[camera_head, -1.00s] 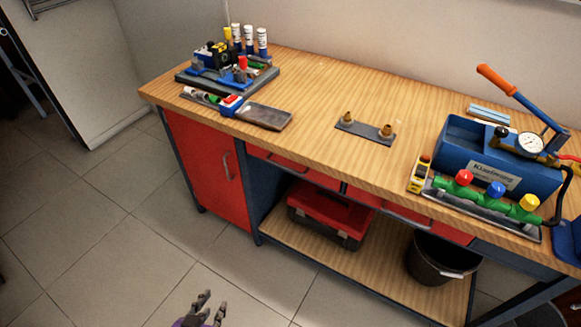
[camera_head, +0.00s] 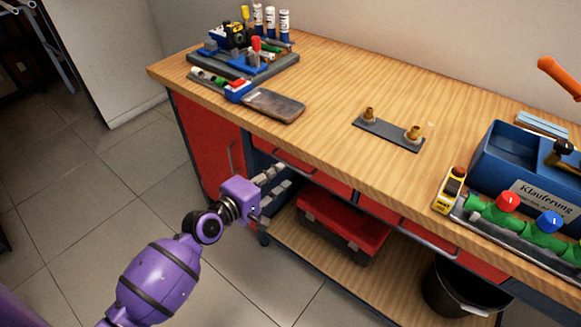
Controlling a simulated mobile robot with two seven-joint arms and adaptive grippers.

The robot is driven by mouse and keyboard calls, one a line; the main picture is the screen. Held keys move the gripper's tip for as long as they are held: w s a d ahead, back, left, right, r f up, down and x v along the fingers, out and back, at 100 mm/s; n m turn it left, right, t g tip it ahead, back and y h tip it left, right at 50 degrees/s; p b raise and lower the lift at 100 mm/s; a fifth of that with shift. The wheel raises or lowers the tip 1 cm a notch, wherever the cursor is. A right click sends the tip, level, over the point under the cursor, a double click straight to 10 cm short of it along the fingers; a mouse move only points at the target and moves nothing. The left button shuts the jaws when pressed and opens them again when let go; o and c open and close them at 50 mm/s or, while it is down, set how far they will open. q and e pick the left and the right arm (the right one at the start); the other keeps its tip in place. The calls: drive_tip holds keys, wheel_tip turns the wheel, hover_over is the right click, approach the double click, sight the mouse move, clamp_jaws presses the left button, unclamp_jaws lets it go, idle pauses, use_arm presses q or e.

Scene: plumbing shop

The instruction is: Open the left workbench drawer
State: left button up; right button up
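The wooden-topped workbench (camera_head: 330,110) has two red drawers under its top. The left drawer (camera_head: 320,182) looks shut, its front flush under the top's edge; its handle (camera_head: 294,167) is a thin grey bar, partly hard to make out. My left gripper (camera_head: 275,182) comes in from the lower left, in front of and slightly below the left end of this drawer. Its two fingers are apart with nothing between them. I cannot tell whether they touch the handle; they look apart from it. My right gripper is not in view.
A red cabinet door (camera_head: 205,145) is left of the drawer. A red toolbox (camera_head: 343,220) sits on the lower shelf (camera_head: 335,275), with a black bucket (camera_head: 450,293) to its right. The right drawer (camera_head: 400,220) looks shut. Floor in front is clear.

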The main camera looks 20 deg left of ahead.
sight(291, 166)
use_arm(q)
drive_tip(key=shift+x, duration=2.8)
clamp_jaws()
